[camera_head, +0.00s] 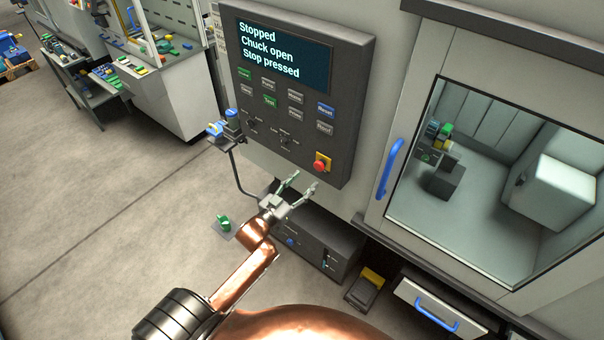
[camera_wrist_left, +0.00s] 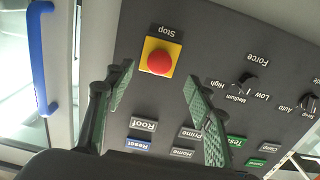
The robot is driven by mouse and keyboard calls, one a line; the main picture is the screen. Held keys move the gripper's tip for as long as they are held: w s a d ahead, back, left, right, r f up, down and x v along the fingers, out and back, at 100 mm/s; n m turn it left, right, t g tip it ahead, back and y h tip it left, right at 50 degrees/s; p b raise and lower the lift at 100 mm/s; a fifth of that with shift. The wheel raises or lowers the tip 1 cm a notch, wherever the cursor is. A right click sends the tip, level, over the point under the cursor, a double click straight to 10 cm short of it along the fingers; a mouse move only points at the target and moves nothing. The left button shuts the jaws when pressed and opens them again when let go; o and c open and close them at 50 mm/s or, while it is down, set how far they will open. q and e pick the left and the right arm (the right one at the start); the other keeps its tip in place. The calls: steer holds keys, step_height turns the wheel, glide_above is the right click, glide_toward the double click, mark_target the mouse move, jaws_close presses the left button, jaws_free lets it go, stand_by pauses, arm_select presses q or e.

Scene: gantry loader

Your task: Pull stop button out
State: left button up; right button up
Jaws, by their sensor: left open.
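The red stop button (camera_head: 319,166) sits on a yellow square at the lower right of the dark control panel (camera_head: 345,90). The panel's screen (camera_head: 284,54) reads "Stopped", "Chuck open", "Stop pressed". My left gripper (camera_head: 302,180) is open and empty, a little below and left of the button in the head view. In the left wrist view the stop button (camera_wrist_left: 160,62) shows upside down beneath its "Stop" label, beyond and between the two green fingers (camera_wrist_left: 160,82). The fingers appear apart from it. My right gripper is not in view.
A machine door with a window and blue handle (camera_head: 389,168) stands right of the panel. Several buttons and knobs lie left of the stop button. A dark box (camera_head: 325,250) and a yellow-topped pedal (camera_head: 366,288) are below. The floor at left is mostly clear.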

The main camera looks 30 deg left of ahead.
mark_target(317, 168)
arm_select(q)
steer(key=w+b, duration=0.1)
steer(key=w, duration=0.1)
steer(key=w+b, duration=0.1)
steer(key=w, duration=0.2)
steer(key=shift+w+d+r+b, duration=0.1)
steer(key=shift+w+d+b, duration=0.15)
steer(key=shift+b, duration=0.15)
steer(key=shift+w+r, duration=0.15)
steer(key=shift+w, duration=0.75)
steer(key=shift+w+d, duration=0.1)
steer(key=shift+w, duration=0.8)
steer(key=shift+c, duration=0.2)
steer(key=c, duration=1.1)
